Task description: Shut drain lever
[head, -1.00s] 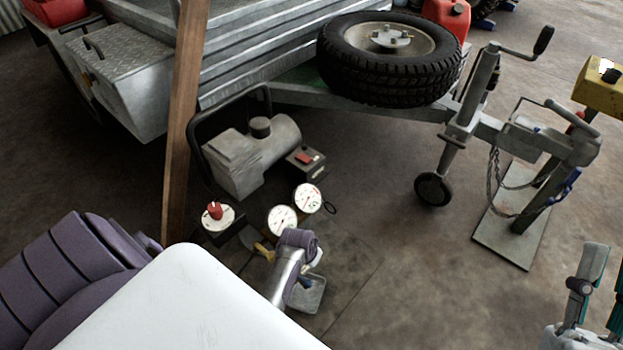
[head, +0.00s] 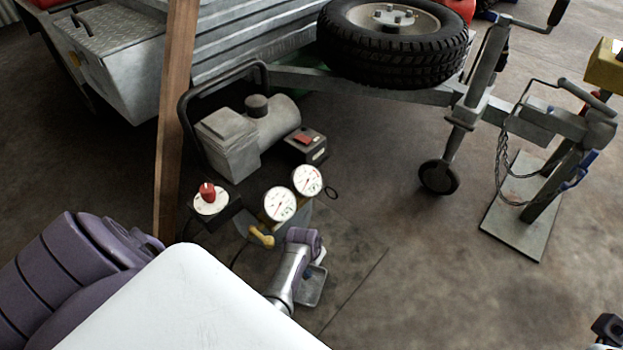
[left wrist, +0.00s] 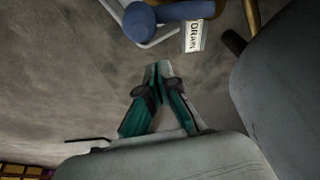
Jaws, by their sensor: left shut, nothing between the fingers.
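In the left wrist view, a white label (left wrist: 194,36) reading "DRAIN" is at the top. Beside it is a blue lever-like part (left wrist: 140,22) with a rounded end, partly cut off by the frame; I take it for the drain lever. My left gripper (left wrist: 153,68) has its teal fingers together, empty, just below the blue part and apart from it in the picture. In the head view, my left gripper and the label cannot be made out behind my own arm. A small yellow lever-like fitting (head: 261,236) sits below the gauges. Only a sliver of my right gripper shows at the bottom right corner.
Two round gauges (head: 279,204) and a red knob (head: 207,192) stand in front of a grey motor unit (head: 230,140). A wooden post (head: 175,130) rises at the left. A trailer wheel (head: 390,45) and jockey wheel (head: 438,177) are behind.

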